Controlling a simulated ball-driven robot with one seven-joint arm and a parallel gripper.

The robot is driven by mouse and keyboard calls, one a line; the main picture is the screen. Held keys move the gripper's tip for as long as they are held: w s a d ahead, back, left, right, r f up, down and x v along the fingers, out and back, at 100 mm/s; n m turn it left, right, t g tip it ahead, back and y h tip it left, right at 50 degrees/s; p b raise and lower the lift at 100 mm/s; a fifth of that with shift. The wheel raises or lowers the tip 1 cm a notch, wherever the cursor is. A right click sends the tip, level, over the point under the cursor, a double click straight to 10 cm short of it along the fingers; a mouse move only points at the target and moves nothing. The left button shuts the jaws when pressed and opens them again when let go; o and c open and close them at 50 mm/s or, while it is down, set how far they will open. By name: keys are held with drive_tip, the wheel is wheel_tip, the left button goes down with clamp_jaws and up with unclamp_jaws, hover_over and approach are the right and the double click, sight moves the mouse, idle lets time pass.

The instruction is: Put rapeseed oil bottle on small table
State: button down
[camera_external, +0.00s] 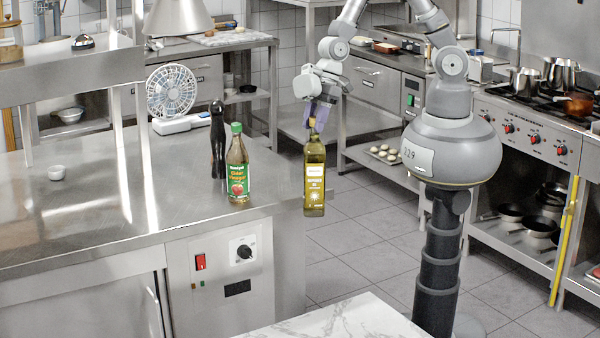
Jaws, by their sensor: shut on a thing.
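The rapeseed oil bottle (314,182) is yellow-green with a pale label and hangs upright in the air. My gripper (318,112) is shut on its neck from above. The bottle is in front of the aisle, close to the right edge of the steel counter in the picture. A table with a white marble top (345,322) shows at the bottom edge, lower than the bottle in the picture. It may be the small table. Only part of its top is in view.
A cider vinegar bottle (238,170) and a dark pepper mill (217,140) stand on the steel counter (110,215), left of the held bottle. A fan (171,92) stands behind them. The visible marble top is bare. The stove (530,125) with pots is at the right.

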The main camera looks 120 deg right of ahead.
drive_tip(key=s+a+f+n+y+b, duration=0.1)
drive_tip(key=s+a+f+n+b, duration=0.15)
drive_tip(key=a+f+b, duration=0.4)
drive_tip(key=s+a+f+n+g+b, duration=0.1)
drive_tip(key=s+a+f+n+b, duration=0.15)
drive_tip(key=f, duration=0.65)
drive_tip(key=s+a+f+n+y+b, duration=0.1)
drive_tip(key=s+a+f+b, duration=0.2)
drive_tip(key=a+f+b, duration=0.4)
drive_tip(key=w+a+f+b, duration=0.1)
drive_tip(key=w+f+b, duration=0.2)
drive_tip(key=w, duration=1.2)
drive_tip(key=shift+w+f+b, duration=0.2)
drive_tip(key=shift+f+b, duration=0.1)
drive_tip(key=shift+f, duration=1.2)
drive_tip(key=shift+f, duration=0.1)
drive_tip(key=c, duration=0.8)
unclamp_jaws()
drive_tip(key=shift+o, duration=0.2)
drive_tip(key=shift+s, duration=0.1)
